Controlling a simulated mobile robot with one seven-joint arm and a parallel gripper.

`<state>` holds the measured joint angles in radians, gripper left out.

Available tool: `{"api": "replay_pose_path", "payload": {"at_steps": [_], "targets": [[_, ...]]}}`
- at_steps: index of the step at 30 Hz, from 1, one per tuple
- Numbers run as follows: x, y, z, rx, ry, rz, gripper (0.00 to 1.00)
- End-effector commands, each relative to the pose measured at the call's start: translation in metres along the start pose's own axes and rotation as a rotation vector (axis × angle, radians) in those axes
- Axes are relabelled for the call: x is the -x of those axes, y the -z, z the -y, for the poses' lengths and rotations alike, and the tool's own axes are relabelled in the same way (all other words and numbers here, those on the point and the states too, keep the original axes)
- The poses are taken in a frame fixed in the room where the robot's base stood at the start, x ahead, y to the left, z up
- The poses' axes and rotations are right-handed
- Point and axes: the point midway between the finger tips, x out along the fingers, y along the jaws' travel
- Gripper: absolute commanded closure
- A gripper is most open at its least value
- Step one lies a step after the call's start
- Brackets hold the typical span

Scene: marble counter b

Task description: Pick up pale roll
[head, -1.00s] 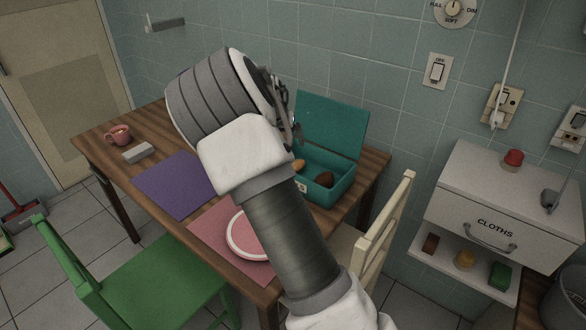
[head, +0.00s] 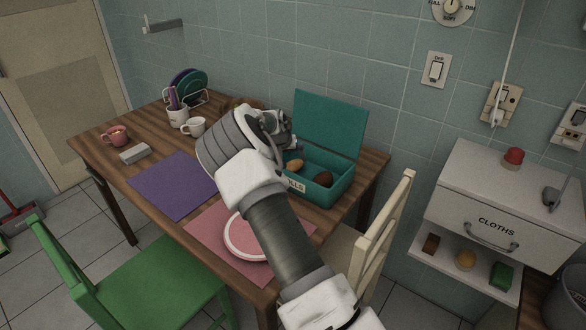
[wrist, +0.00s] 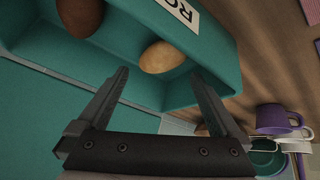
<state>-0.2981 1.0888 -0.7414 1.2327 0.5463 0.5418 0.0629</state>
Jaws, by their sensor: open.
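The pale roll (head: 295,165) is a tan, egg-shaped roll inside the open teal box (head: 345,190), at its left end. In the wrist view the pale roll (wrist: 162,57) shows near the top centre, just beyond the fingertips and between their lines. A dark brown roll (head: 323,179) lies in the same box to its right; it also shows in the wrist view (wrist: 80,15). My gripper (wrist: 160,74) is open and empty, with its fingers spread toward the box. In the head view my gripper's fingers are small and partly hidden by my wrist.
The box's raised lid (head: 330,128) stands at the back against the tiled wall. A cream chair (head: 375,235) stands close on the right.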

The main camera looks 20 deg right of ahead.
Motion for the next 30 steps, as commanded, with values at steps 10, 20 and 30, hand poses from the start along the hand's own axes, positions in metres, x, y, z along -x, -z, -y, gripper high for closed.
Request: {"api": "replay_pose_path", "payload": {"at_steps": [10,20,30], "targets": [[-0.043,-0.006,0.0,0.001,-0.002,0.001,0.0],[-0.052,-0.005,0.0,0.0,-0.001,0.0,0.0],[-0.052,-0.005,0.0,0.0,-0.001,0.001,0.52]]}}
